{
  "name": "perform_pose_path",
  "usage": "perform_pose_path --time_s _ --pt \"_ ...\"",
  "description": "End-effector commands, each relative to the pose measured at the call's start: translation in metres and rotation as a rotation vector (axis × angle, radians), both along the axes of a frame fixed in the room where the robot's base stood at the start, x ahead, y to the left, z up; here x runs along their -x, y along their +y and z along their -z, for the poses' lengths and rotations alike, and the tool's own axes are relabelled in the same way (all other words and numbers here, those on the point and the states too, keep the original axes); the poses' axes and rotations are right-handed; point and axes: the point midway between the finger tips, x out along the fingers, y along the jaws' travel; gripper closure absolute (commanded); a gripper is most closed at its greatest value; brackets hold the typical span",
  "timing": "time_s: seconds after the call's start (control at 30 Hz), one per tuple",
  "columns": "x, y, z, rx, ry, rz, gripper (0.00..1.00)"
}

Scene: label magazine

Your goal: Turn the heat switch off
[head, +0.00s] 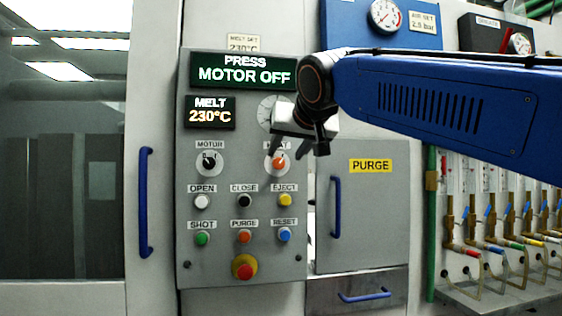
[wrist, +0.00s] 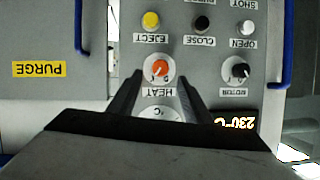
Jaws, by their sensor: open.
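The heat switch (head: 279,162) is an orange knob on a pale round plate, at the right of the grey control panel (head: 190,230). Its label is partly hidden by my gripper in the head view. In the wrist view, which is upside down, the orange knob (wrist: 158,69) sits between and just beyond the fingertips, with HEAT readable below it. My gripper (head: 285,153) is open and empty, one finger on each side of the switch. I cannot tell whether it touches the knob, nor read the knob's pointer surely.
A black motor switch (head: 209,162) sits left of the heat switch. Several push buttons and a red emergency knob (head: 243,267) lie below. Displays read MOTOR OFF (head: 243,74) and MELT 230°C (head: 210,112). A blue door handle (head: 335,206) stands to the right.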

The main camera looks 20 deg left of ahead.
Motion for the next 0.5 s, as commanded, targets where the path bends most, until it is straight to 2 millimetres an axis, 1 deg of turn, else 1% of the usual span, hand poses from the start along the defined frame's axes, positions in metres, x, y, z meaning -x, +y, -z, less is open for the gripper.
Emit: perform_pose_path --time_s 0.03,0.2,0.33,0.5 --pt "-0.008 0.006 0.005 0.001 0.001 0.001 0.55" --pt "-0.028 0.02 0.015 0.001 0.002 0.002 0.55" --pt "-0.039 0.028 0.02 -0.001 0.001 0.0 0.55" --pt "-0.046 0.033 0.023 0.0 0.0 0.0 0.55"
